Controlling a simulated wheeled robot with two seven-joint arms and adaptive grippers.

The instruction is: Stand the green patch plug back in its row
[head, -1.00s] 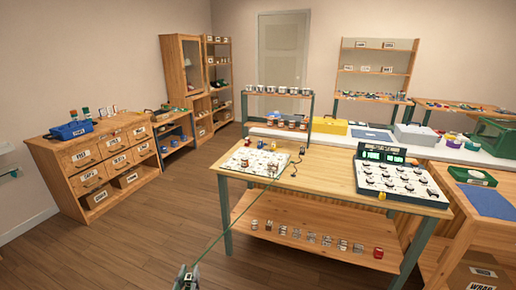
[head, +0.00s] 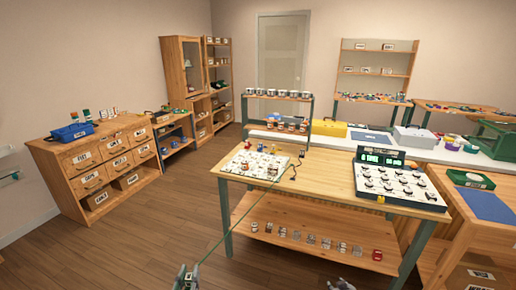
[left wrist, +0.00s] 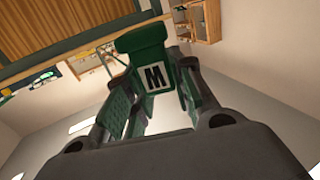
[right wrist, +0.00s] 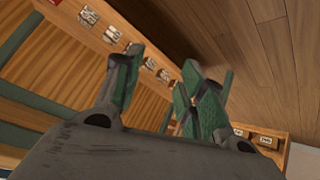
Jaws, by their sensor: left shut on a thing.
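The green patch plug (left wrist: 143,40) carries a white label with a black M. My left gripper (head: 186,277) is shut on it, low at the bottom edge of the head view, in front of the table. A thin green cord (head: 232,221) runs taut from there up to the white board (head: 238,168) at the table's left end. Several small pieces stand on that board; its slots are too small to make out. My right gripper (right wrist: 163,85) is open and empty; its tip shows at the bottom of the head view (head: 342,286).
The wooden table (head: 318,175) also bears a console (head: 398,186) with dials and green displays at right. Its lower shelf (head: 270,232) holds a row of small labelled items and a red one (head: 377,254). A drawer cabinet (head: 100,165) stands left. Open floor lies between.

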